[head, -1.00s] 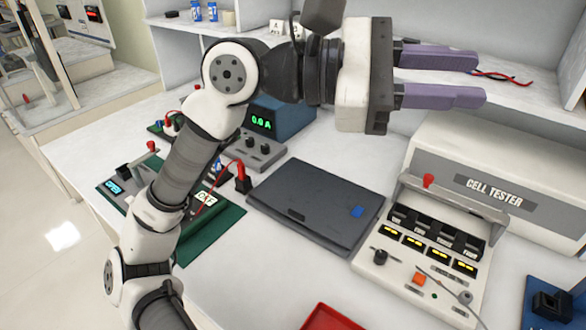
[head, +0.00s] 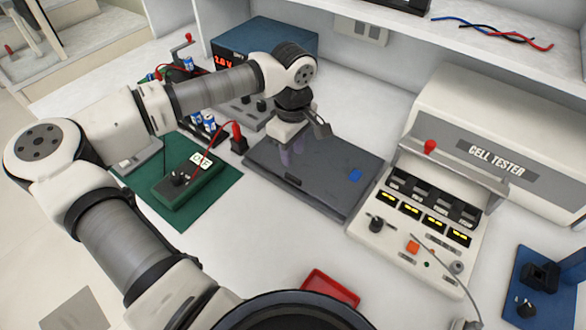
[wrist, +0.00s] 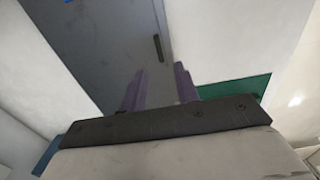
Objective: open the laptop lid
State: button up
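The laptop (head: 322,182) lies closed on the bench in the head view, a flat dark grey slab with a blue patch (head: 355,174) on its lid. It also fills the upper left of the wrist view (wrist: 100,55). A small dark notch (wrist: 157,47) shows near its edge. My gripper (head: 291,156) points down over the laptop's left part, and its purple fingers are faint against the lid in the head view. In the wrist view my gripper (wrist: 160,84) has its fingers apart with nothing between them. I cannot tell whether the tips touch the lid.
The cell tester (head: 490,150) stands close to the laptop's right. A green mat (head: 225,185) with a small device lies to the left. A blue power supply (head: 262,48) is behind. A red tray (head: 331,287) sits in front. A shelf (head: 400,30) overhangs the back.

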aim_at(293, 177)
notch_tip(293, 177, down, 8)
jog(key=shift+f+p, duration=0.2)
jog(key=shift+p, duration=0.45)
grip_shut()
